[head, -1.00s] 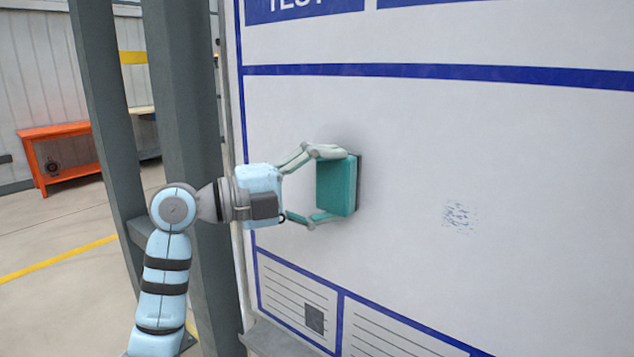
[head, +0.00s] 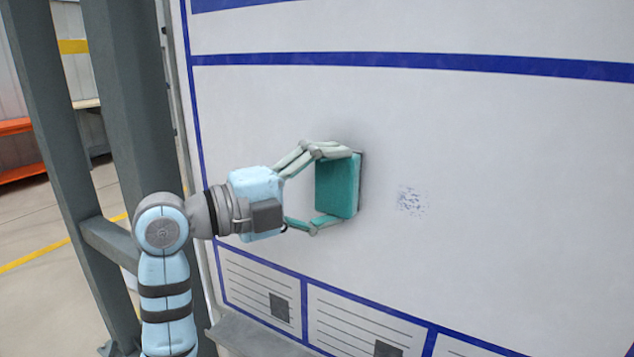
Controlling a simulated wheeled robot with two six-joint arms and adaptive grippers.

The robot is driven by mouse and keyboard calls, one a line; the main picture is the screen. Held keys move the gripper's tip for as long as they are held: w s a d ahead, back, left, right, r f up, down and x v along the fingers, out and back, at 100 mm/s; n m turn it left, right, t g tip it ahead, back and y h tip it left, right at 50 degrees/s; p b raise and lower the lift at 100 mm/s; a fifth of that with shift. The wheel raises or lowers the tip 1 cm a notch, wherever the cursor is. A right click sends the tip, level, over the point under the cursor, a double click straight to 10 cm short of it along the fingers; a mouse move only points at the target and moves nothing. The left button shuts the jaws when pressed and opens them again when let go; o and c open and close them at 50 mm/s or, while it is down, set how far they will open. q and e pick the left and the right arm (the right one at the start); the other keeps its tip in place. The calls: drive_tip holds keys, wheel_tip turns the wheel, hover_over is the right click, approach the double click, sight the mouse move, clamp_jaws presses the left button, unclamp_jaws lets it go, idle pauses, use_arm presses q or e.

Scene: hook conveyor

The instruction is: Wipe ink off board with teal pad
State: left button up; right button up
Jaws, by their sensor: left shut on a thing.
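The white board (head: 500,150) with blue lines fills the middle and right of the head view. A small patch of dark ink specks (head: 412,200) is on its white area, a short way right of the pad. My left gripper (head: 335,187) is shut on the teal pad (head: 337,187), with one finger above it and one below. The pad's dark back faces the board and appears to be against it or very close; I cannot tell which. My right gripper is not in view.
Grey steel posts (head: 130,90) stand left of the board, behind my left arm. A grey ledge (head: 255,338) runs below the board's lower left. Printed boxes with lines (head: 262,295) line the board's bottom. An orange bench (head: 22,173) stands far left.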

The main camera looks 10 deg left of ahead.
use_arm(q)
drive_tip(key=shift+s+d, duration=0.25)
drive_tip(key=shift+d, duration=0.35)
drive_tip(key=shift+s+d, duration=0.25)
drive_tip(key=shift+d, duration=0.3)
drive_tip(key=shift+s+d+b, duration=0.2)
drive_tip(key=shift+s+d, duration=0.1)
drive_tip(key=shift+d, duration=0.5)
drive_tip(key=shift+s+d+b, duration=0.2)
drive_tip(key=shift+s+d, duration=0.1)
drive_tip(key=shift+d, duration=0.45)
drive_tip(key=shift+s+d+b, duration=0.3)
drive_tip(key=shift+d+b, duration=0.15)
drive_tip(key=shift+d, duration=0.35)
drive_tip(key=shift+s+d+b, duration=0.3)
drive_tip(key=shift+d+b, duration=0.15)
drive_tip(key=shift+d, duration=0.4)
drive_tip(key=shift+w+a, duration=0.15)
drive_tip(key=shift+a, duration=0.15)
drive_tip(key=shift+w+a, duration=0.3)
drive_tip(key=shift+a, duration=0.45)
drive_tip(key=shift+w+a, duration=0.25)
drive_tip(key=shift+a, duration=0.45)
drive_tip(key=w+a, duration=0.3)
drive_tip(key=a, duration=0.5)
drive_tip(key=w+a, duration=0.3)
drive_tip(key=a, duration=0.5)
